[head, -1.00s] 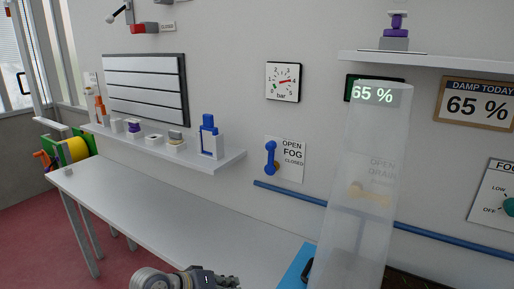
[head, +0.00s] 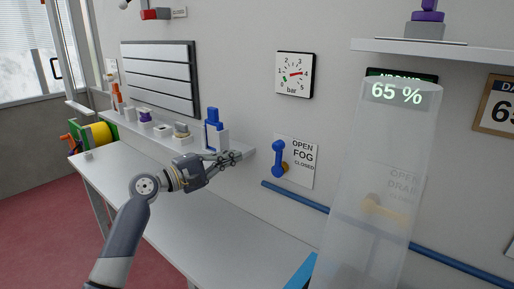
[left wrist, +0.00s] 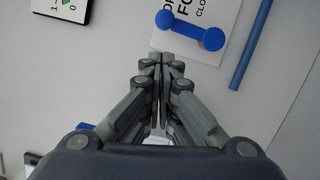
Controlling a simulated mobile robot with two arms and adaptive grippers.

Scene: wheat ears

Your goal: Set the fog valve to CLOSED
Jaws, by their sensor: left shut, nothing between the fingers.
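The fog valve is a blue lever (head: 278,158) with rounded ends on a white wall plate (head: 304,176) marked OPEN, FOG and CLOSED. The lever stands upright, its upper end beside OPEN, with a brass part behind its lower end. My left gripper (head: 238,156) is shut and empty, just left of the lever and apart from it in the head view. In the left wrist view, the shut fingertips (left wrist: 159,62) point towards the plate, and the blue lever (left wrist: 190,30) lies just beyond them. My right gripper is not in view.
A shelf (head: 240,149) with a blue-and-white item (head: 214,132) is close to my left gripper. A blue pipe (head: 295,197) runs below the plate. A translucent column (head: 375,190) stands at right, partly veiling a DRAIN lever (head: 385,212). A pressure gauge (head: 295,74) hangs above.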

